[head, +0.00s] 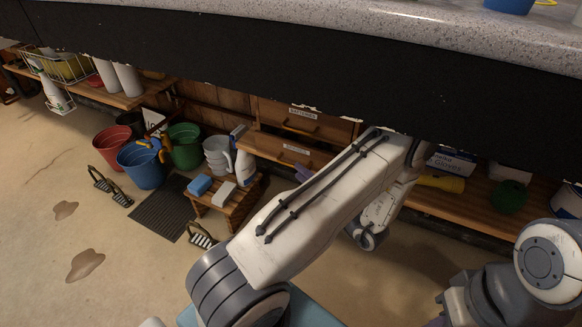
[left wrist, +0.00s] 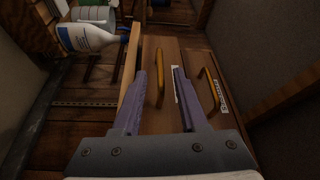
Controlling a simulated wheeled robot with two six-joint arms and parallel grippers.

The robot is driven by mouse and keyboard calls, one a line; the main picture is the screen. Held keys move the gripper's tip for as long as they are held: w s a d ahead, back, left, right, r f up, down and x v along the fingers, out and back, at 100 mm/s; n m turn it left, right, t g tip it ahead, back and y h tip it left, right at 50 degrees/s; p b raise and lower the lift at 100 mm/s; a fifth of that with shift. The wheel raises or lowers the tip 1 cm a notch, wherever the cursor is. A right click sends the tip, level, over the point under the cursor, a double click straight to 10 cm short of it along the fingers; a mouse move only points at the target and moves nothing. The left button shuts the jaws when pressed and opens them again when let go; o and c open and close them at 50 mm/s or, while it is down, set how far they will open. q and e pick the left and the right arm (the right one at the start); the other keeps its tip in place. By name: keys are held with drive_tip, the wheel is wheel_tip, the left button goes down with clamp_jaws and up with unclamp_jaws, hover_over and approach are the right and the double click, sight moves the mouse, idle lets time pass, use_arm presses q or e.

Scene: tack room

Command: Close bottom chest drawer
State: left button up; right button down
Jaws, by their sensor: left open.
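The wooden chest stands under the dark counter in the head view. Its upper drawer (head: 285,121) carries a label that seems to read "BATTERIES". The bottom drawer (head: 268,146), with a yellow handle, seems to stand out from the one above; how far I cannot tell. My left gripper (head: 303,173) is mostly hidden behind its arm, with a bit of purple finger showing at the chest. In the left wrist view my left gripper (left wrist: 160,95) is open and empty, its purple fingers pointing at the bottom drawer's front, with the yellow handle (left wrist: 160,75) between them. Contact is unclear. My right gripper is out of view.
A small wooden stool (head: 232,208) with a blue sponge (head: 199,186) stands left of my arm, near a white bottle (head: 244,165). Buckets (head: 143,168) and a dark mat (head: 163,208) lie further left. The counter (head: 200,50) overhangs the chest. The left floor is mostly clear.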

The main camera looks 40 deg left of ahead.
sight(291, 165)
use_arm(q)
drive_tip(key=a, duration=0.1)
drive_tip(key=a+b, duration=0.1)
drive_tip(key=a, duration=0.3)
drive_tip(key=shift+w+a+r, duration=0.1)
drive_tip(key=shift+w+r, duration=0.1)
drive_tip(key=shift+w, duration=0.15)
clamp_jaws()
idle(1.1)
